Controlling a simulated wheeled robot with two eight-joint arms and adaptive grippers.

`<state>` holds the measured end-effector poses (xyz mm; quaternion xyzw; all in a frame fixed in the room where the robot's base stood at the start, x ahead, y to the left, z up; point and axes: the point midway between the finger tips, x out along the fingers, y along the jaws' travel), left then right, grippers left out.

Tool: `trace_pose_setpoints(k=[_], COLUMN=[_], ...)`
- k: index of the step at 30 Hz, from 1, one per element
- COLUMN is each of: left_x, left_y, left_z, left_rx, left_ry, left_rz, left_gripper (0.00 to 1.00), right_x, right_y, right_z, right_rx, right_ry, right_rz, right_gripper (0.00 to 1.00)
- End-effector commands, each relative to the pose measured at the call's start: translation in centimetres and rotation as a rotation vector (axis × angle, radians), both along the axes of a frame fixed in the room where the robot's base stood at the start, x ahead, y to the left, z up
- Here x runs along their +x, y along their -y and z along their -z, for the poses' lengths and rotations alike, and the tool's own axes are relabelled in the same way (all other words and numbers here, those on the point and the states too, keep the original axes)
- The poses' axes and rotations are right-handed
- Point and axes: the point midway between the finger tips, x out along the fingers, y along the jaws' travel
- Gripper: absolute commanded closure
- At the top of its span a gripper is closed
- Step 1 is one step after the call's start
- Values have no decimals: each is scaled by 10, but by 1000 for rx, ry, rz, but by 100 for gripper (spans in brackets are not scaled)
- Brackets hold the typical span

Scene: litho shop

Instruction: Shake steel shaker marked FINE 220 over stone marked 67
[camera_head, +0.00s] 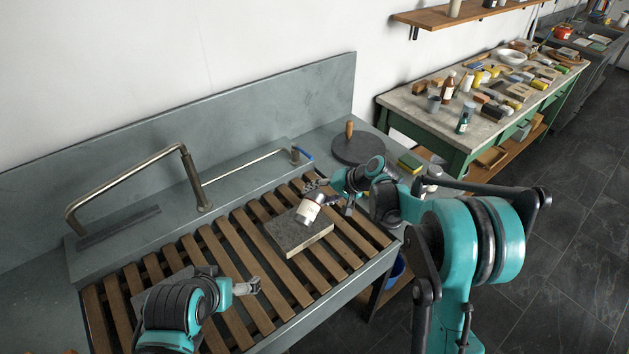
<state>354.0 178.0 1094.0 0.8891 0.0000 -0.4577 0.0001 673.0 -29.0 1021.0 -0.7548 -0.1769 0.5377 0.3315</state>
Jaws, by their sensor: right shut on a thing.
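A steel shaker (308,210) with a pale label is held tilted by my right gripper (324,200), which is shut on it. Its lower end hangs over a grey stone slab (297,236) lying flat on the wooden slats. The label's lettering and any number on the stone are too small to read. My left gripper (250,287) is low over the slats at the front left, away from the shaker; whether its fingers are open or shut is unclear. Another grey slab (158,290) is partly hidden behind my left arm.
The slatted sink (258,312) has a bent metal pipe (128,187) at its back. A round dark disc with a wooden handle (358,149) stands on the right ledge. A cluttered green bench (465,125) is at the back right.

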Motion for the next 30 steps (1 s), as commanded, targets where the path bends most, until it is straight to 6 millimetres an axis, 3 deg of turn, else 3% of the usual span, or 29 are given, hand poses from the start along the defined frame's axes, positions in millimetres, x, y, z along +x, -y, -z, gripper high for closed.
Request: trace_pose_setpoints(k=[8, 23, 30], left_x=[0, 0, 0], left_y=[0, 0, 0], left_z=[-12, -26, 9], left_rx=[0, 0, 0], left_ry=[0, 0, 0], left_rz=[0, 0, 0], left_gripper=[0, 0, 0], right_x=[1, -39, -64], right_y=[-15, -32, -42], right_z=[-17, -56, -55], right_rx=[-52, -329, -459], right_ry=[100, 628, 875], right_rz=[-138, -130, -125], right_gripper=[79, 79, 79])
